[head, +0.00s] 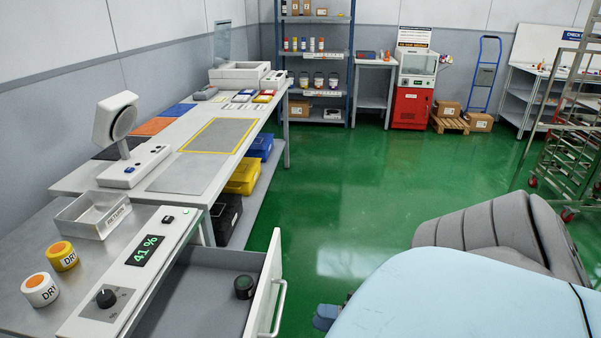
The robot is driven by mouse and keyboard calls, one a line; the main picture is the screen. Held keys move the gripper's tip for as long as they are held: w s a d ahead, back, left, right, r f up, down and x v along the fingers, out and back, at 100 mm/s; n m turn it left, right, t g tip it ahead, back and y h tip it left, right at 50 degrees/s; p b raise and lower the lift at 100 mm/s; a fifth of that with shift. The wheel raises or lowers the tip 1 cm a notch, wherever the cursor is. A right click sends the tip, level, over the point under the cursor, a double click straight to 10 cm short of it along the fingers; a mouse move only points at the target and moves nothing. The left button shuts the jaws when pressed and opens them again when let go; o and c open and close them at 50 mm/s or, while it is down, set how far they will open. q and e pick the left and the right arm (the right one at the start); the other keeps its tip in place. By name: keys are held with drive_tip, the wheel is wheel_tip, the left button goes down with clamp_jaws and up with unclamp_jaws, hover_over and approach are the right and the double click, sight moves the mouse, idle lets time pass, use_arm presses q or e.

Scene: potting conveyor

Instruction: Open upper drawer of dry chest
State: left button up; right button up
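The dry chest (125,285) stands at the lower left, with a display reading 41 % and a black knob on its top panel. Its upper drawer (205,290) is pulled out; the grey inside shows, with a small dark round pot (243,287) near the front. The white drawer front carries a bar handle (280,308) facing right. A small blue-grey part of my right gripper (326,316) shows at the bottom, right of the handle and apart from it. My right arm hides the rest, so its opening cannot be told. My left gripper is out of view.
Two DRY tubs (62,256) and a RETURN tray (92,215) stand left of the panel. A long workbench (180,172) runs behind, with bins (243,177) beneath. Green floor (345,195) is clear in the middle. A rack trolley (575,130) stands at right.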

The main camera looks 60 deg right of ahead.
drive_tip(key=shift+v, duration=1.5)
drive_tip(key=shift+s, duration=0.1)
